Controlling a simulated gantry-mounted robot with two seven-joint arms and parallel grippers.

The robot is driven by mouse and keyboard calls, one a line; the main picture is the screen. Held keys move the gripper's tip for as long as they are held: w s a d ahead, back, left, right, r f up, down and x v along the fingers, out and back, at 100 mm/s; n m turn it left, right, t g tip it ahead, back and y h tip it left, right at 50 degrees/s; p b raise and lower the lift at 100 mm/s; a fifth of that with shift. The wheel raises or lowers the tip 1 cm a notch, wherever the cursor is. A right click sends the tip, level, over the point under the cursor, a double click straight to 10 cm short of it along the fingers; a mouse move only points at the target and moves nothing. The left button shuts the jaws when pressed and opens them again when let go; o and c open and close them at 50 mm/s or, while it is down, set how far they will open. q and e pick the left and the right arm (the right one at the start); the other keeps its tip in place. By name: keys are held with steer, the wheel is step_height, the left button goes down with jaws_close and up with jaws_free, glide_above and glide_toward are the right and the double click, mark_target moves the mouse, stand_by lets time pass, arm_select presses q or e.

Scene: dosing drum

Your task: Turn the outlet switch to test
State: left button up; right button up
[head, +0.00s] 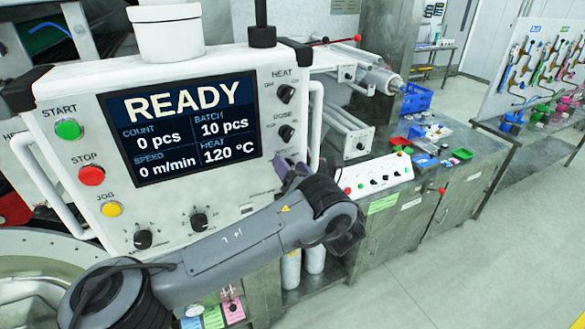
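The white control panel (228,205) fills the left of the head view, with its screen reading READY. Black rotary knobs sit at its right side, labelled HEAT (286,93) and, apparently, DOSE (286,132). Two more knobs are along the bottom, a lower left knob (143,239) and a lower middle knob (199,221); their labels are too small to read. I cannot read any outlet label. My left gripper (288,170) is at the panel's right side, just below the DOSE knob, covering that part of the face. Its finger gap and any contact are unclear. My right gripper is not in view.
START (68,130), STOP (91,175) and JOG (111,209) buttons line the panel's left. White handles flank it, the right handle (315,125) close to my gripper. A steel bench (440,190) with a small switch box (378,176) stands right. The floor at right is clear.

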arm_select(q)
steer(key=v, duration=1.1)
stand_by(0.3)
stand_by(0.4)
